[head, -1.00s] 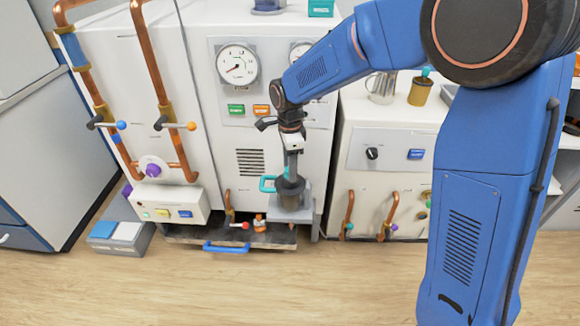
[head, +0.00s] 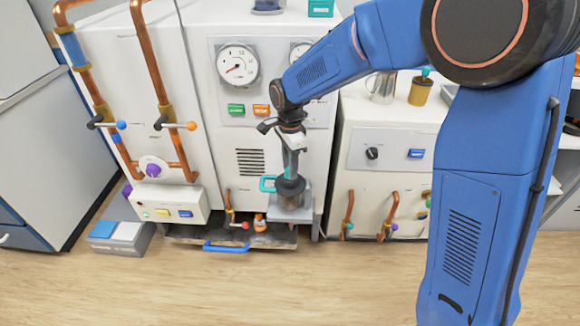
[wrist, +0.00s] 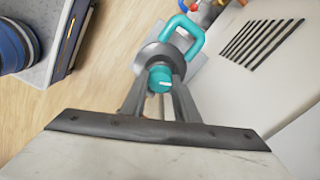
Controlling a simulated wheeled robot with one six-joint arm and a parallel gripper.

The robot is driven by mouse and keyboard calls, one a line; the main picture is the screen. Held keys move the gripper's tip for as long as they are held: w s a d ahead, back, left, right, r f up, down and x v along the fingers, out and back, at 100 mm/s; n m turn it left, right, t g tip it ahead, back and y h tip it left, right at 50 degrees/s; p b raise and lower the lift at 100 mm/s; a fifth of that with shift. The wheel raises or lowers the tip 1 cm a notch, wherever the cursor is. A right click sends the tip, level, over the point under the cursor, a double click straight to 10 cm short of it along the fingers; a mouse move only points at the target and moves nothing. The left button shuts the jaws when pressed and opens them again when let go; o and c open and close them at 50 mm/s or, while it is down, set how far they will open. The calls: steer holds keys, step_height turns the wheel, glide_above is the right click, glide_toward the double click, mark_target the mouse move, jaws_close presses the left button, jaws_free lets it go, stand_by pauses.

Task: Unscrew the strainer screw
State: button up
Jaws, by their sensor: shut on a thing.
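The strainer screw has a teal head with a pale line on top; it shows in the wrist view (wrist: 160,77) between my two fingertips. My gripper (wrist: 160,98) is shut on this head, with one finger on each side. In the head view my gripper (head: 291,160) points straight down over the strainer. The strainer is a dark grey round body (head: 290,187) on a pale grey block, with a teal loop handle (head: 268,184) at its left. The handle also shows in the wrist view (wrist: 187,35). The lower screw is hidden.
A dark tray (head: 190,235) with a blue handle (head: 226,247) lies low at the left, with a small red-knobbed valve (head: 245,225) above it. Copper pipes (head: 385,218) stand at the right. The wood floor in front is clear.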

steer(key=n, duration=0.4)
steer(key=shift+n, duration=0.3)
steer(key=n, duration=0.3)
steer(key=shift+n, duration=0.4)
steer(key=n, duration=1.2)
steer(key=shift+n, duration=0.3)
steer(key=n, duration=0.3)
steer(key=shift+n, duration=0.3)
steer(key=n, duration=0.4)
steer(key=shift+n, duration=2.1)
